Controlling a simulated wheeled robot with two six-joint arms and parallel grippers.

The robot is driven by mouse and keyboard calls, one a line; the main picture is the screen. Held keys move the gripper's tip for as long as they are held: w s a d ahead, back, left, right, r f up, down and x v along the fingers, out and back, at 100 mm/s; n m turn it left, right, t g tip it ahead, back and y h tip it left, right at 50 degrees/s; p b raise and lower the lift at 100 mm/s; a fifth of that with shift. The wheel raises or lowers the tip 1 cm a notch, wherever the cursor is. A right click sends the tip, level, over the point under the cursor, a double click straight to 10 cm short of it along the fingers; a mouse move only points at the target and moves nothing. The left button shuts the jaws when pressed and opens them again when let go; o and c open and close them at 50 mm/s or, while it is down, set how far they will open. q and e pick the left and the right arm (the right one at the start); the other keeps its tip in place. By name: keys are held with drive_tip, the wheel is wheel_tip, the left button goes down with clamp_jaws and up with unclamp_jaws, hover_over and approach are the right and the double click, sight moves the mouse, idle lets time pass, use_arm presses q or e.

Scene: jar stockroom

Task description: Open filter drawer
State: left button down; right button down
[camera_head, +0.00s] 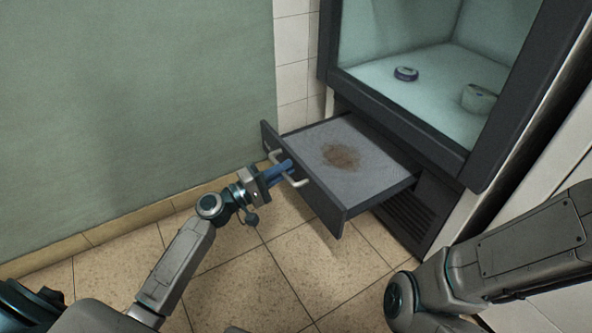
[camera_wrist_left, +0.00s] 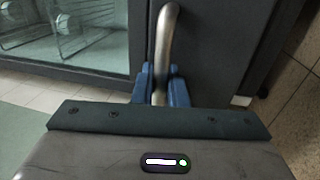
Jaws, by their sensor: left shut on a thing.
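The filter drawer (camera_head: 338,221) is pulled out from the lower part of a dark cabinet in the head view. Its grey filter pad (camera_head: 310,147) has a brown stain in the middle. My left gripper (camera_head: 285,170) is shut on the drawer's metal handle (camera_head: 301,183). In the left wrist view the handle (camera_wrist_left: 166,35) runs between the blue fingers (camera_wrist_left: 160,88), against the dark drawer front (camera_wrist_left: 210,50). My right arm shows at the right of the head view, but its gripper is out of view.
Above the drawer, the open cabinet chamber (camera_head: 440,65) holds a dark round lid-like thing (camera_head: 406,73) and a pale round container (camera_head: 479,99). A vent grille (camera_head: 405,213) is below the drawer. A green wall (camera_head: 130,110) stands left; tiled floor (camera_head: 260,285) in front is clear.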

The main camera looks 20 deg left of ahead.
use_arm(q)
drive_tip(key=shift+v, duration=0.8)
drive_tip(key=shift+r, duration=0.1)
drive_tip(key=c, duration=1.8)
unclamp_jaws()
drive_tip(key=shift+s, duration=0.1)
drive_tip(key=v, duration=1)
drive_tip(key=shift+s+a+p, duration=0.25)
drive_tip(key=shift+p, duration=0.15)
